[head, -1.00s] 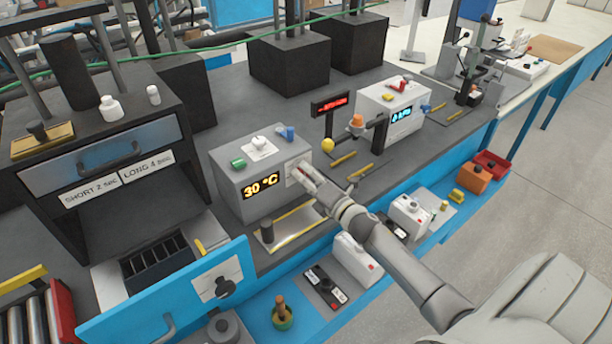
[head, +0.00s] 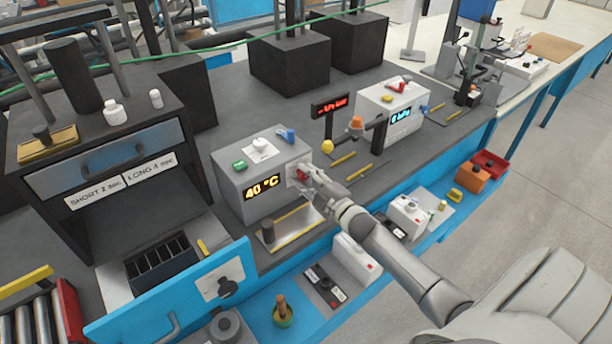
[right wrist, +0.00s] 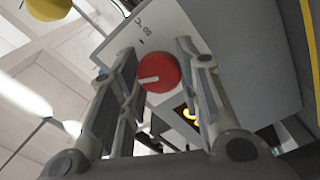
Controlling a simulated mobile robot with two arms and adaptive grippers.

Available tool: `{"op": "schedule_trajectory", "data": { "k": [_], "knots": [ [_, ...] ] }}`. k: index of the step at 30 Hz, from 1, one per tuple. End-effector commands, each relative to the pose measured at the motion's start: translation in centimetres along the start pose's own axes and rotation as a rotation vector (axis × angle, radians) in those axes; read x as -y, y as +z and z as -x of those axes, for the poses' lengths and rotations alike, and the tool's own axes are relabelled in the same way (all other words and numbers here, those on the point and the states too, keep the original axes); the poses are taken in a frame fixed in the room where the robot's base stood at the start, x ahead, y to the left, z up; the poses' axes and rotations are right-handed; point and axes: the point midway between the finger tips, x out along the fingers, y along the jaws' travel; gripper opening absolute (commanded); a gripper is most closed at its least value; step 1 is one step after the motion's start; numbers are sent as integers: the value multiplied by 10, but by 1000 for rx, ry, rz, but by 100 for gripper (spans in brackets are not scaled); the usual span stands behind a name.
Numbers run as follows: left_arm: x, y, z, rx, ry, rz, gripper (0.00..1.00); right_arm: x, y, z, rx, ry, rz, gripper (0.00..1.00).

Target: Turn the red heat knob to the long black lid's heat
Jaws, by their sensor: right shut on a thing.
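The red knob (head: 303,174) is on the right face of a grey box (head: 236,178) whose display (head: 262,188) reads 40 °C. My right gripper (head: 309,178) is shut on the knob. In the right wrist view the round red knob (right wrist: 160,73) with a white pointer mark sits between the two fingers (right wrist: 157,60). A plate behind it has small print, hard to read. White labels (head: 97,193) on the dark oven at left read SHORT and LONG, with numbers blurred. I cannot make out which thing is the long black lid. My left gripper is not in view.
A drawer with a blue front (head: 170,296) stands open at lower left. A yellow ball (head: 327,146) and a second grey box (head: 388,108) stand beyond the gripper.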

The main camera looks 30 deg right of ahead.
Motion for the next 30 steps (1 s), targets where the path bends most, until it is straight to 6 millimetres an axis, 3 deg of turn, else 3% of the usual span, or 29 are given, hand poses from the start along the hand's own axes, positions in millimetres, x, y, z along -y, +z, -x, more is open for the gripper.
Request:
{"op": "schedule_trajectory", "data": {
  "k": [13,30],
  "knots": [
    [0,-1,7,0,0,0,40,1,1,0,3,-3,-252,8],
    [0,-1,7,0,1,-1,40,1,1,0,3,-3,-300,8]
  ]
}}
